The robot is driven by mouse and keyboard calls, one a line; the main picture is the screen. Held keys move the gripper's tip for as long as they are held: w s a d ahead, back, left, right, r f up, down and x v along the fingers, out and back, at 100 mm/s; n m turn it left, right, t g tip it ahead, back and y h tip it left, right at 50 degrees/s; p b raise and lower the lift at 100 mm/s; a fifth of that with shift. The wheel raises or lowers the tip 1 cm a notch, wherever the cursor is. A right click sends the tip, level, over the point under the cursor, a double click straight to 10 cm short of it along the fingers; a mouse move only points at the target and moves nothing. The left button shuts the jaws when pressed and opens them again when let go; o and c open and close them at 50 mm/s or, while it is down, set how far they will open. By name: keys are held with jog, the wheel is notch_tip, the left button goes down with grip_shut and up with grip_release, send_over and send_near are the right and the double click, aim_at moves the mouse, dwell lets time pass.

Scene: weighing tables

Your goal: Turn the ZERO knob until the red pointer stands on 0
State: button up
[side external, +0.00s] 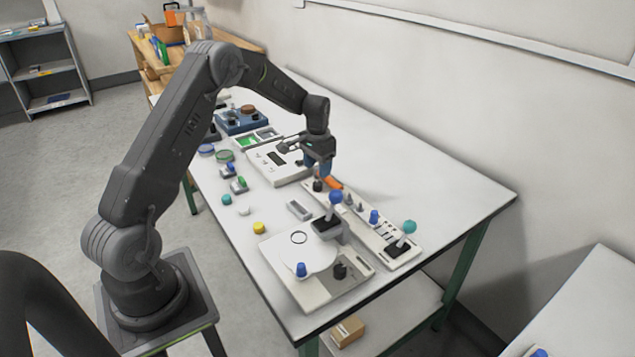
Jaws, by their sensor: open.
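My gripper (318,172) is open and points down over the white table (425,168), near the back end of a long white panel (362,222). A small dark knob (318,186) and an orange piece (333,182) are just below or beside its fingertips; I cannot tell whether they touch. A white device (330,290) at the near end of the table carries a round plate, a black knob (340,271) and a blue knob (302,270). No ZERO lettering is readable and no red pointer can be made out, so I cannot tell which knob is ZERO.
A blue-topped lever (335,197) and a teal-topped lever (409,227) stand up near the long panel. A white instrument (277,160) lies behind. Loose small parts, including a yellow one (259,228), lie along the left side. The table's right side is clear.

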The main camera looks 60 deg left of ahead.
aim_at(317, 183)
notch_tip(317, 183, down, 6)
jog(key=shift+r, duration=0.1)
jog(key=shift+c, duration=0.2)
